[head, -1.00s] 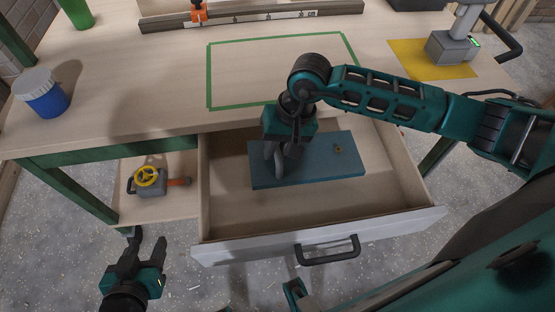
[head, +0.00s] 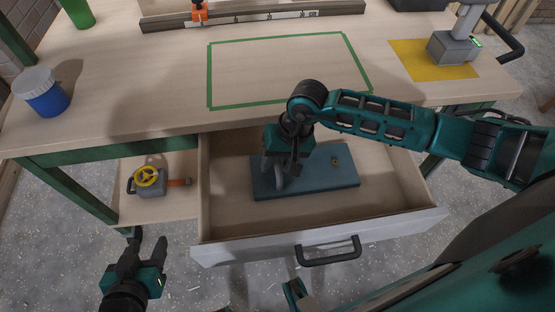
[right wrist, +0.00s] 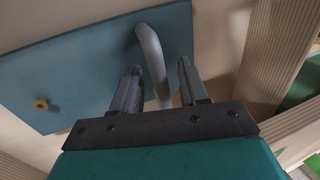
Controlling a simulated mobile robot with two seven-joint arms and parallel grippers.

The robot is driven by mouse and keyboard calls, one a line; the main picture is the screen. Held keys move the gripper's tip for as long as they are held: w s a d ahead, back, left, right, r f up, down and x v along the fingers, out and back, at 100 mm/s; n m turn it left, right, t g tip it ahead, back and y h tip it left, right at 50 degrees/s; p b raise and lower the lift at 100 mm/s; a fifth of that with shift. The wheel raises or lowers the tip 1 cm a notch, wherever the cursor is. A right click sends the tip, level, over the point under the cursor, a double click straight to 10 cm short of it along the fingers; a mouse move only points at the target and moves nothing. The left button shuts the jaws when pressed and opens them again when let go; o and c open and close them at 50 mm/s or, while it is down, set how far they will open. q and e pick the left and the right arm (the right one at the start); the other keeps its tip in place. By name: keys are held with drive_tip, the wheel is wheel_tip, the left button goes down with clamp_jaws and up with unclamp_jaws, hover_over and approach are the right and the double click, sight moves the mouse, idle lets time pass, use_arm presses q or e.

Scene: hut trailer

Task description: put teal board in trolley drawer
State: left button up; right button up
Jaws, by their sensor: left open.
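The teal board (head: 318,178) lies flat within the walls of the open trolley drawer (head: 405,228). It has a grey loop handle (head: 279,176) and a small brass knob (head: 335,162). My right gripper (head: 272,166) is down at the handle. In the right wrist view, the handle (right wrist: 153,62) stands between the fingers of my right gripper (right wrist: 158,72), with gaps showing on both sides, so the gripper looks open around it. My left gripper (head: 143,245) is open and empty, left of the drawer front.
The worktop (head: 150,100) above the drawer holds a blue jar (head: 42,96), a green tape outline (head: 209,75) and a yellow mat (head: 415,65). A grey device with a yellow wheel (head: 148,179) sits on the lower shelf. Bare drawer floor surrounds the board.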

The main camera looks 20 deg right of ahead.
drive_tip(key=v, duration=1.2)
drive_tip(key=shift+p, duration=0.35)
